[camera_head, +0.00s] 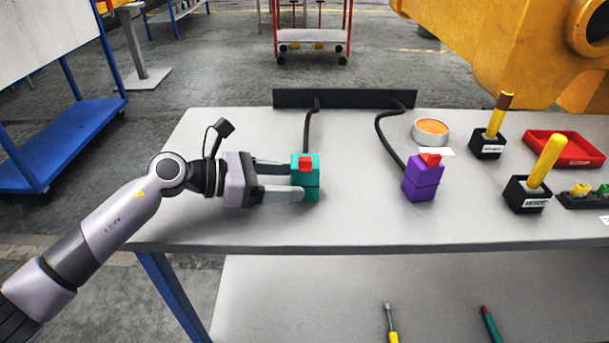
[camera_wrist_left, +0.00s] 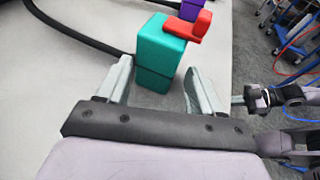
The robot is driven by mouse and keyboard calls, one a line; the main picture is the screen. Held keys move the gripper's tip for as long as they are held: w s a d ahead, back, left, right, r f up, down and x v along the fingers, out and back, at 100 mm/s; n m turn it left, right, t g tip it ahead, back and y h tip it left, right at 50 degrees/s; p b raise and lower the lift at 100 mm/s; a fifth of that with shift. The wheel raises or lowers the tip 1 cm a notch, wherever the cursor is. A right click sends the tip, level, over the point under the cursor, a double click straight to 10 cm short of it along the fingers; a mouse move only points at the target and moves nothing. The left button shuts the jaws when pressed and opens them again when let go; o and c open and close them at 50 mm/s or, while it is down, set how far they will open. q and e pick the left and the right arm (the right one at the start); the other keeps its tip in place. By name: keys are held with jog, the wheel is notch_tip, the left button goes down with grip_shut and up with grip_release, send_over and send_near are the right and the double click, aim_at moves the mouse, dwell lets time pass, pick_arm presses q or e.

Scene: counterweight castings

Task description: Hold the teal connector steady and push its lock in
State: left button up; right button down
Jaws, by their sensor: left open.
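The teal connector (camera_head: 305,178) stands upright on the grey table, with a red lock (camera_head: 305,163) sticking up at its top. A black cable runs from it to the dark bar behind. My left gripper (camera_head: 292,180) reaches in from the left, open, its fingertips at the connector's near and far sides. In the left wrist view the connector (camera_wrist_left: 158,58) stands just ahead of and partly between the open fingers (camera_wrist_left: 157,88), and its red lock (camera_wrist_left: 190,27) juts out on top. Whether either finger touches it I cannot tell.
A purple connector (camera_head: 423,177) with a red lock stands to the right. Further right are a round tin (camera_head: 431,130), black holders with yellow-handled tools (camera_head: 532,192) and a red tray (camera_head: 562,148). A dark bar (camera_head: 345,98) lines the back edge. The table's front middle is clear.

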aim_at(299, 181)
pick_arm(q)
jog(key=shift+b+x, duration=0.55)
jog(key=shift+x, duration=1.1)
jog(key=c, duration=0.5)
jog(key=shift+c, duration=0.2)
